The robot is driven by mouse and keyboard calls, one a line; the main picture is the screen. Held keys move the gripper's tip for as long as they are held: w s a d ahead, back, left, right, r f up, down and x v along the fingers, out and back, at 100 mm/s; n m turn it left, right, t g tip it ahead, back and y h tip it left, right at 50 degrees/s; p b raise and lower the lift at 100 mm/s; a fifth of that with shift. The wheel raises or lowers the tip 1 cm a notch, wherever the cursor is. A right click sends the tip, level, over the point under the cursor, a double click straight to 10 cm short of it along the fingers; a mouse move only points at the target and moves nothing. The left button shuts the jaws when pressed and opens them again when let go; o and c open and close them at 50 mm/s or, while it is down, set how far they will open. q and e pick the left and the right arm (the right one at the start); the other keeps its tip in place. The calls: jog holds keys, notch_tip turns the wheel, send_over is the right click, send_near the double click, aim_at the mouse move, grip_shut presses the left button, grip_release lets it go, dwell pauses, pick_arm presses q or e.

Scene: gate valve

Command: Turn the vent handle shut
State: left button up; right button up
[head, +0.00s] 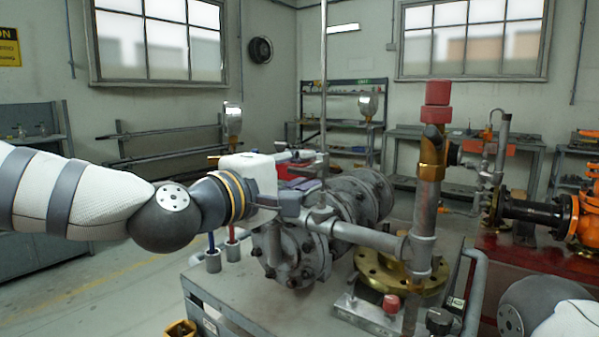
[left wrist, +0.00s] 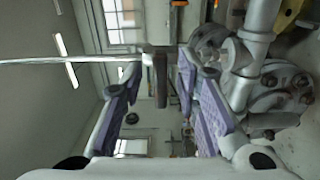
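My left gripper (head: 312,182) reaches in from the left, beside a thin upright rod (head: 323,90) above the grey valve body and pipes. In the left wrist view my left gripper (left wrist: 160,68) is open, with purple-padded fingers on either side of a dark bar-shaped handle (left wrist: 160,78). The handle joins the end of the thin rod, which also shows there (left wrist: 80,60). The handle's free end lies between the fingers, with a gap visible on both sides. In the head view the gripper largely hides the handle. My right gripper is not in view.
A grey flanged valve body (head: 300,255) stands on a grey bench (head: 240,300), close below my left gripper. A pipe with a red cap (head: 437,92) rises from a brass flange (head: 385,270) to the right. Orange machinery (head: 585,220) stands far right.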

pick_arm(q)
jog(key=v, duration=1.2)
